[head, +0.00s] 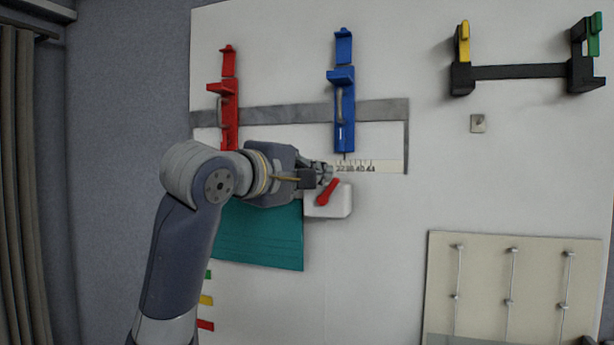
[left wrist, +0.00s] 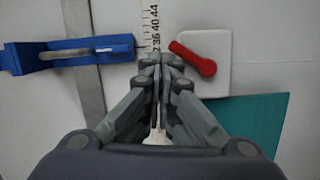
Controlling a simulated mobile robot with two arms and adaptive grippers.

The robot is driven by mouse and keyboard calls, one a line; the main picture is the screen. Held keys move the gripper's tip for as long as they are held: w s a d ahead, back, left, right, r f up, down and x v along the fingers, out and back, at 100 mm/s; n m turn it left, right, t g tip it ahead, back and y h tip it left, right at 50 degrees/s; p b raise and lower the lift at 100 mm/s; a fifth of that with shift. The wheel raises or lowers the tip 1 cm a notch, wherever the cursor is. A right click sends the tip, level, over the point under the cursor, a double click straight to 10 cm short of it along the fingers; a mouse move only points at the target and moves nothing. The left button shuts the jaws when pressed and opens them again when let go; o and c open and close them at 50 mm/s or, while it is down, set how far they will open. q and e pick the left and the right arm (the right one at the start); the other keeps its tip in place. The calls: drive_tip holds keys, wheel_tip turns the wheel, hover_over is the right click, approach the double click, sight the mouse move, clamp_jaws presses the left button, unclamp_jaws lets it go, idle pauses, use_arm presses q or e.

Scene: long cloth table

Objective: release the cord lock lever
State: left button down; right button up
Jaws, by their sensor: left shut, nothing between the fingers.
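The cord lock lever, a red lever (head: 328,192), sits tilted on a white box (head: 343,203) on the board, its upper end leaning right in the head view. In the left wrist view the red lever (left wrist: 193,58) lies right of my fingertips, on the white box (left wrist: 218,45). My left gripper (head: 326,173) is shut and empty, just above the lever in the head view. The shut fingertips also show in the left wrist view (left wrist: 163,63). I cannot tell whether they touch the lever or box. My right gripper is in neither view.
A number scale (head: 370,166) runs beside the box. A blue slide fixture (head: 345,115) and a red one (head: 229,115) stand above on a grey strip. A teal panel (head: 262,240) hangs below my arm.

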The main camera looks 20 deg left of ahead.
use_arm(q)
drive_tip(key=shift+d+f+b, duration=0.1)
drive_tip(key=shift+d+b, duration=0.35)
drive_tip(key=shift+d, duration=0.85)
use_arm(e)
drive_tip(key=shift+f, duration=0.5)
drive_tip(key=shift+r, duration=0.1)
